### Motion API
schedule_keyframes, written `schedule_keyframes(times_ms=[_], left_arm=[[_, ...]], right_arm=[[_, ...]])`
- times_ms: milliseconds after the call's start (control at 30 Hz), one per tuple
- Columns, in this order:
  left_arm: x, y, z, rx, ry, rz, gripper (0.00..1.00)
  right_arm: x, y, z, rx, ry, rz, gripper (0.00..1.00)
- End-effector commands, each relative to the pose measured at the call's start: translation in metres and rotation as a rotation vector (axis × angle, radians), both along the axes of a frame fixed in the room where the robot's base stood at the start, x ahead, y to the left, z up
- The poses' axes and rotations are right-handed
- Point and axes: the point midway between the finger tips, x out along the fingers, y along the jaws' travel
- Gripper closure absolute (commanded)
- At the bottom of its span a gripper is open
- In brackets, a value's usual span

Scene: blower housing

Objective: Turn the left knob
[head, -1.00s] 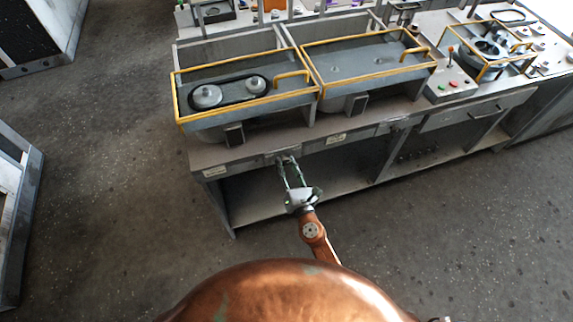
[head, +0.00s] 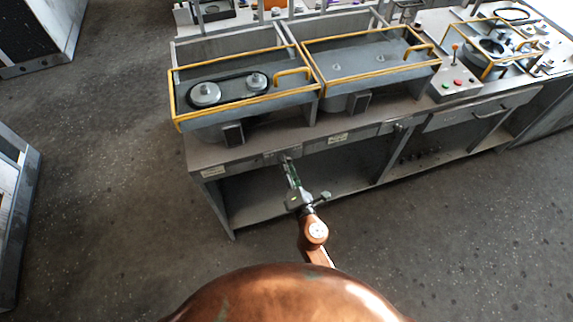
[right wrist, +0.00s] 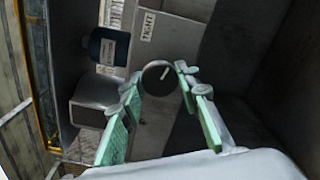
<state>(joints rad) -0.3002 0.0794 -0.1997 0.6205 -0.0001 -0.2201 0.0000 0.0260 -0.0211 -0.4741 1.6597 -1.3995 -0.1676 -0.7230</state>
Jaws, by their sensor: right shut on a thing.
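The left knob is a round black dial with a pale line (right wrist: 158,77), seen in the right wrist view on the grey front panel. The pale line is tilted. My right gripper (right wrist: 161,74) has its green-padded fingers on either side of the knob and is shut on it. In the head view the right gripper (head: 286,162) reaches up to the bench's front edge, under the left tray, with its fingers seen nearly edge-on. The knob is mostly hidden there. My left gripper is not in view.
The bench (head: 262,140) carries a yellow-railed left tray (head: 225,116) with a belt and two pulleys, and an empty-looking right tray (head: 350,65). A button box (head: 456,85) stands to the right. White labels (head: 338,138) mark the front. The floor is clear.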

Motion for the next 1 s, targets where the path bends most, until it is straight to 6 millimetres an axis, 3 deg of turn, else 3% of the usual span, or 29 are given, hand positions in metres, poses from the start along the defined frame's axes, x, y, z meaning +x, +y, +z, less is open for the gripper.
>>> schedule_keyframes(times_ms=[533,567,800,1000], left_arm=[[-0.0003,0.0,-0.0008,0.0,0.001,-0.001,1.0],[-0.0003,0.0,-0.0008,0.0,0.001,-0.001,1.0],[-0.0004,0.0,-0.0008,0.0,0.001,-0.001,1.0],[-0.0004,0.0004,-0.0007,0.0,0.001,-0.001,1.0]], right_arm=[[0.0003,-0.0015,-0.0007,0.022,0.009,-0.003,0.94],[0.0004,-0.0014,-0.0006,0.022,0.009,-0.003,0.69],[0.0001,-0.0008,-0.0004,0.022,0.007,-0.001,0.52],[0.0001,-0.0004,-0.0001,0.022,0.007,-0.001,0.52]])
